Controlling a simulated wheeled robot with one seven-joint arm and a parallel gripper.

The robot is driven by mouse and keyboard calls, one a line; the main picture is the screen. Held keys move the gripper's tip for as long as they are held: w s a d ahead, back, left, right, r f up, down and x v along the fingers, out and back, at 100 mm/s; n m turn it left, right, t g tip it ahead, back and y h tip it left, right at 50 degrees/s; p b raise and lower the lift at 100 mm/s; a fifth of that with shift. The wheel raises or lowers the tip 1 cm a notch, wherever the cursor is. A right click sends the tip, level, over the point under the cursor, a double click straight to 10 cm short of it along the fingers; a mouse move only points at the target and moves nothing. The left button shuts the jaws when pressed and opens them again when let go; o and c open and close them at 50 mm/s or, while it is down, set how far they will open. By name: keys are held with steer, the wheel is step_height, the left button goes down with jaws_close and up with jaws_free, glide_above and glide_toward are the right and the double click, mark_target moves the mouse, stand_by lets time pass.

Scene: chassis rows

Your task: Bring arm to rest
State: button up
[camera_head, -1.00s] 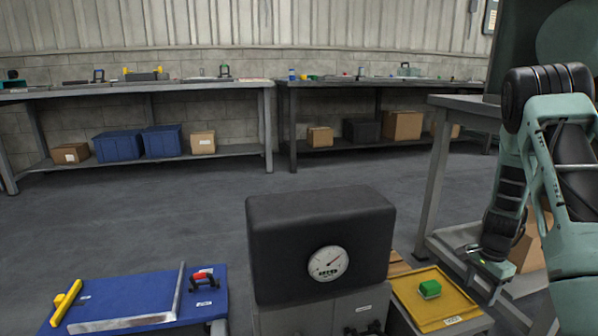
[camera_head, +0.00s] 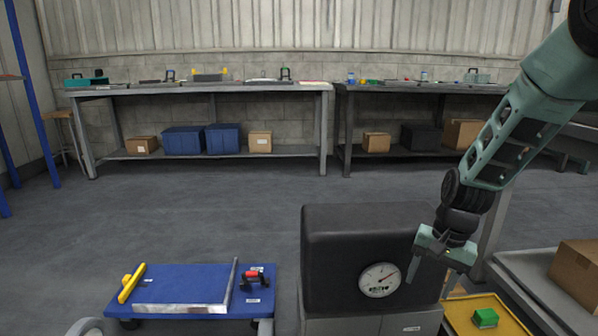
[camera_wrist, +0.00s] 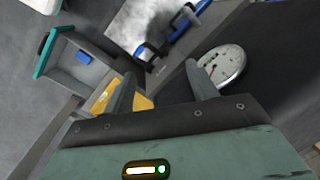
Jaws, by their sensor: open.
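My gripper (camera_head: 432,274) hangs from my raised arm at the right of the head view, fingers pointing down. It is in front of the right part of the black gauge box (camera_head: 335,232), close to the white dial (camera_head: 379,280); I cannot tell whether it touches. Its two fingers stand apart with nothing between them. In the wrist view the fingers (camera_wrist: 161,90) are also apart and empty, and the dial (camera_wrist: 222,66) shows just beyond the right finger.
A green block (camera_head: 485,318) sits on a yellow tray (camera_head: 512,327) at lower right. Workbenches (camera_head: 205,89) line the back wall. The floor between is clear.

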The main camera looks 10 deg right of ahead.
steer(key=s+a+r+n+p, duration=0.1)
steer(key=s+a+r+n, duration=0.3)
steer(key=a, duration=0.3)
steer(key=s+a+r+n+p, duration=0.1)
steer(key=s+a+r+n, duration=0.3)
steer(key=a, duration=0.4)
steer(key=s+a+r+n+h+p, duration=0.1)
steer(key=s+a+r+n, duration=0.2)
steer(key=s, duration=0.4)
steer(key=s+a+r+n+p, duration=0.1)
steer(key=s+a+n, duration=0.25)
steer(key=s, duration=0.45)
step_height(320, 180, up, 38)
steer(key=n+p, duration=0.1)
steer(key=p, duration=3.6)
steer(key=shift+d, duration=0.2)
steer(key=shift+w, duration=0.1)
